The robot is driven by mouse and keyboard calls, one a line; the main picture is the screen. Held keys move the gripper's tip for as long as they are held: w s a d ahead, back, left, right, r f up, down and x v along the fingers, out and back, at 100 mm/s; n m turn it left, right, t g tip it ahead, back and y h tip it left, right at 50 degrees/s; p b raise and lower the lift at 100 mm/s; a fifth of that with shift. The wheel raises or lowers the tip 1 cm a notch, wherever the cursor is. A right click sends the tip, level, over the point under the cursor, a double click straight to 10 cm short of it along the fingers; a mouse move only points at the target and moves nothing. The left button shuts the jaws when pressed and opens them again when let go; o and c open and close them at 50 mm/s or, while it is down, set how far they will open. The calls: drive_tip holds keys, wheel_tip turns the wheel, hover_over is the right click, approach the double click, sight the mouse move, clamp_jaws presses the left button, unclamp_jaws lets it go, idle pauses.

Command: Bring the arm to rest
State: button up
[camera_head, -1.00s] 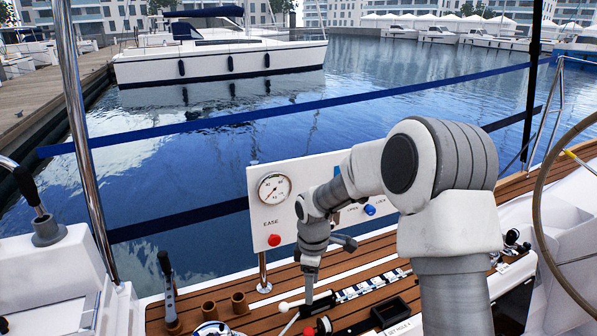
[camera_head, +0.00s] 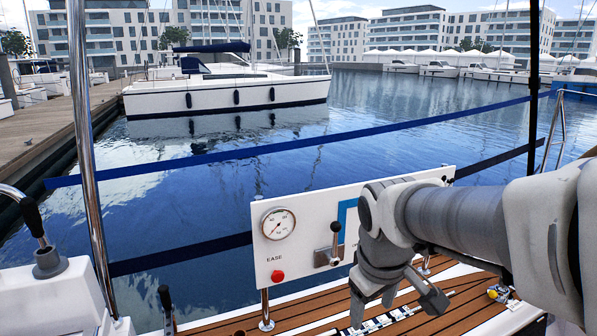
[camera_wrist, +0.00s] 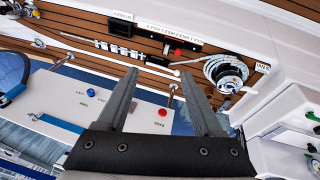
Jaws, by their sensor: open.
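My gripper (camera_wrist: 160,73) is open in the wrist view, with two grey fingers apart and nothing between them. In the head view my grey and white arm (camera_head: 460,215) reaches in from the right. Its wrist end hangs in front of the right part of a white panel (camera_head: 262,235) and hides some of it. The fingers point down there, above the wooden deck. No contact with the panel or deck can be made out.
The panel carries a gauge (camera_head: 279,224), a lever (camera_head: 336,243) and a red button (camera_head: 277,276). A metal post (camera_head: 86,150) and a black-handled lever (camera_head: 33,218) stand at left. A coiled rope (camera_wrist: 225,72) lies by the deck edge. Open water lies beyond.

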drive_tip(key=s+d+r+m+t, duration=0.25)
drive_tip(key=s+m, duration=0.35)
drive_tip(key=s, duration=0.6)
wheel_tip(320, 180, up, 15)
drive_tip(key=p, duration=1.5)
drive_tip(key=shift+a+y, duration=0.25)
drive_tip(key=shift+y, duration=0.15)
